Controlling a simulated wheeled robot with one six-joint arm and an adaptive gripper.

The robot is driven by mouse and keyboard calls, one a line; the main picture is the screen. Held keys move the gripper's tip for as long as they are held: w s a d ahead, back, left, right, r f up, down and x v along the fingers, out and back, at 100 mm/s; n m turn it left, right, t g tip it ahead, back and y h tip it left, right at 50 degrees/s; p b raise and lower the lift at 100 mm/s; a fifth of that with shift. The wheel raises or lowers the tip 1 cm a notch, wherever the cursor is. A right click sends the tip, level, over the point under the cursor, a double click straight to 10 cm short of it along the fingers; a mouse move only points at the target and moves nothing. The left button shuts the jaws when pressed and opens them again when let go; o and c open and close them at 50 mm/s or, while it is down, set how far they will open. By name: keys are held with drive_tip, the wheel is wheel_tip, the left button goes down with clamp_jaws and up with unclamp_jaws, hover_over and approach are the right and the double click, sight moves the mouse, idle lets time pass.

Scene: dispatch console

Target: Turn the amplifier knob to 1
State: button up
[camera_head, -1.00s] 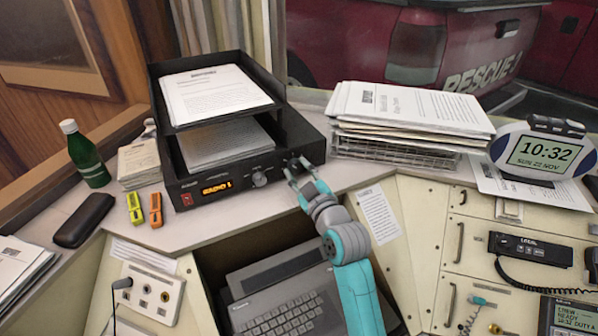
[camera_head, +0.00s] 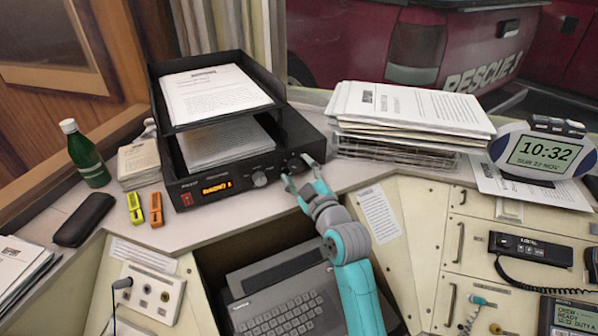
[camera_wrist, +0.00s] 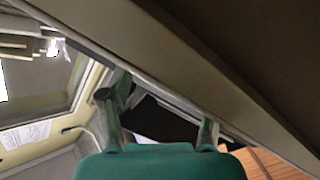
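The black amplifier (camera_head: 278,180) stands on the counter under the paper trays. Its front has a lit orange display (camera_head: 216,188), a silver knob (camera_head: 259,179) and a dark knob (camera_head: 294,165) near the right end. The knob markings are too small to read. My gripper (camera_head: 300,173) is just in front of the dark knob, its two fingers apart with the knob showing between and behind them. I cannot tell whether either finger touches it. In the wrist view my gripper (camera_wrist: 158,110) is open, with a dark shape between the fingers and no knob clearly visible.
A black paper tray (camera_head: 165,110) sits on the amplifier. A paper stack (camera_head: 410,105) stands to the right, beside a clock (camera_head: 540,150). A typewriter (camera_head: 285,295) lies below the counter.

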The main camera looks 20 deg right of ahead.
drive_tip(key=s+d, duration=0.1)
drive_tip(key=s, duration=1.1)
drive_tip(key=shift+d+f, duration=0.2)
drive_tip(key=shift+f, duration=0.1)
